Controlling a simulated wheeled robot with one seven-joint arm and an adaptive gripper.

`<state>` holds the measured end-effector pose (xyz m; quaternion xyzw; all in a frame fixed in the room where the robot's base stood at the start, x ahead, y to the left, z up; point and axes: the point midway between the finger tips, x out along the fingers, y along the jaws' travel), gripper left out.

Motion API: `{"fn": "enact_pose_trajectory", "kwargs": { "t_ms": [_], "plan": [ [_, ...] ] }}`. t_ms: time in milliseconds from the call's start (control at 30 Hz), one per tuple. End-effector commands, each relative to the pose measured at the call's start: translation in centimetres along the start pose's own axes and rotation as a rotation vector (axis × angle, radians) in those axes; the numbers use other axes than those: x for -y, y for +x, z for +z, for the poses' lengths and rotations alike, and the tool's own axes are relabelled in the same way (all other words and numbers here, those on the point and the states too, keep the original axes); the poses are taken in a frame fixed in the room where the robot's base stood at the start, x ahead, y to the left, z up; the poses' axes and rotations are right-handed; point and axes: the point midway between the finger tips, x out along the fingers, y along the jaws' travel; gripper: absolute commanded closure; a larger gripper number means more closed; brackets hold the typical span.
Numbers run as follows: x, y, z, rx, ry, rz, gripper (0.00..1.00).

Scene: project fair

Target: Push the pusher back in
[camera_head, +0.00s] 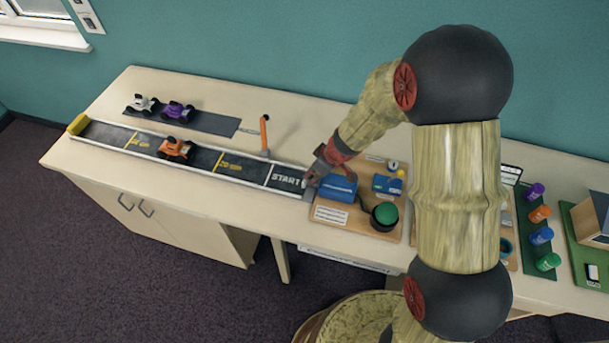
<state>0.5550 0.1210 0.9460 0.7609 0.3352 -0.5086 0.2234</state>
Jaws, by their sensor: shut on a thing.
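My gripper (313,178) is at the START end of the race track (240,173), beside a blue box (340,188) on a wooden board. It points down and left, with its fingertips low at the track's end. It is shut on a small part there, which looks to be the pusher. The fingers hide most of that part, so I cannot tell how far out it stands. An orange toy car (174,148) sits on the track, well left of START.
A green dome button (385,213) is right of the blue box. An upright orange-handled lever (264,134) stands behind the track. White (143,104) and purple (177,111) cars rest on a dark strip. Several coloured cylinders stand at the right. The table's front left is clear.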

Motion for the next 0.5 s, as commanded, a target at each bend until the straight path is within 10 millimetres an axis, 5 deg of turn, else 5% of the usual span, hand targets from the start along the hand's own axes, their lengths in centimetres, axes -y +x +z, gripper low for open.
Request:
{"fn": "enact_pose_trajectory", "kwargs": {
  "t_ms": [433,467,500],
  "plan": [
    [-0.48,-0.48,1.03,0.001,0.000,0.002,1.00],
    [-0.48,-0.47,1.03,0.001,0.000,0.002,0.86],
    [-0.48,-0.47,1.04,0.002,0.000,0.002,0.84]
  ]
}}
